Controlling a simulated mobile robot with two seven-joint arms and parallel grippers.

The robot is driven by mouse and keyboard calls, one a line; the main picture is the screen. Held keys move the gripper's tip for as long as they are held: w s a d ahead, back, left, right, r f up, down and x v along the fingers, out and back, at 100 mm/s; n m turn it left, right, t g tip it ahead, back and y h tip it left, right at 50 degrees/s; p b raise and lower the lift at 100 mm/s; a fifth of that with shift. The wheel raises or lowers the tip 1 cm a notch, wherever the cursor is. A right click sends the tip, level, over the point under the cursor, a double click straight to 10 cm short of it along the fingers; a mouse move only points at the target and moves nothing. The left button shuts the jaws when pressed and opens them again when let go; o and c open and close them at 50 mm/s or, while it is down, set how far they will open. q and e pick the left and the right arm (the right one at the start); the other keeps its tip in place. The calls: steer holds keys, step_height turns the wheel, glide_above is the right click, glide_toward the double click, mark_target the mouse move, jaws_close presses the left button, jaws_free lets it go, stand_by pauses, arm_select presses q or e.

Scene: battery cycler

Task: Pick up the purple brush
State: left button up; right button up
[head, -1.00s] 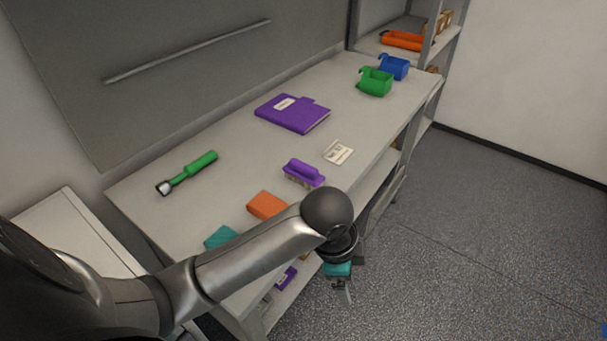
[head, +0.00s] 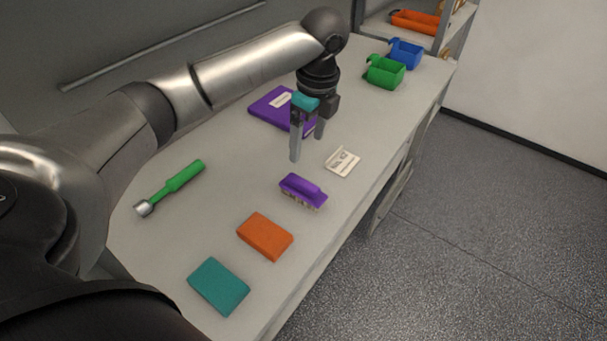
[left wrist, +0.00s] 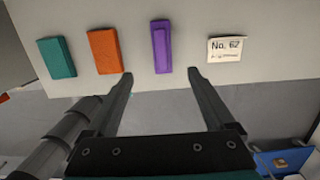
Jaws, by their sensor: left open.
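The purple brush (head: 303,191) lies on the grey workbench (head: 225,225), bristles down, between the orange block and a small white card. It also shows in the left wrist view (left wrist: 162,47), between and beyond the fingertips. My left gripper (head: 308,150) is open and empty, with its fingers pointing down above the bench. In the head view its fingertips appear behind the brush, apart from it. The left wrist view shows the same open fingers (left wrist: 160,75). My right gripper is not in view.
An orange block (head: 265,236) and a teal block (head: 218,286) lie nearer on the bench. A white card (head: 342,161), a purple folder (head: 268,109), a green-handled tool (head: 172,187), a green bin (head: 385,72) and a blue bin (head: 405,53) are also on it. Bare bench surrounds the brush.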

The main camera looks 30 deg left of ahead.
arm_select(q)
glide_above(303, 182)
steer(key=d, duration=0.1)
steer(key=f, duration=0.3)
steer(key=s+f, duration=0.1)
steer(key=f, duration=0.1)
steer(key=shift+f+b, duration=0.1)
steer(key=shift+b, duration=0.2)
steer(key=f, duration=0.4)
steer(key=shift+w+a, duration=0.15)
steer(key=shift+a, duration=0.05)
steer(key=shift+a+f+b, duration=0.1)
steer(key=shift+f+b, duration=0.2)
steer(key=shift+f, duration=0.05)
steer(key=f, duration=0.4)
steer(key=shift+w+a+f+b, duration=0.2)
steer(key=shift+w+f+b, duration=0.05)
steer(key=shift+w+b, duration=0.1)
steer(key=shift+f, duration=0.2)
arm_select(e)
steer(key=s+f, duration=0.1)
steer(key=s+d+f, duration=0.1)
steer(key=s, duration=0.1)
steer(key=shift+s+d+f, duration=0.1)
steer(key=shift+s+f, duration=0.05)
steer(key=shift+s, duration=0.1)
arm_select(q)
steer(key=shift+c, duration=0.3)
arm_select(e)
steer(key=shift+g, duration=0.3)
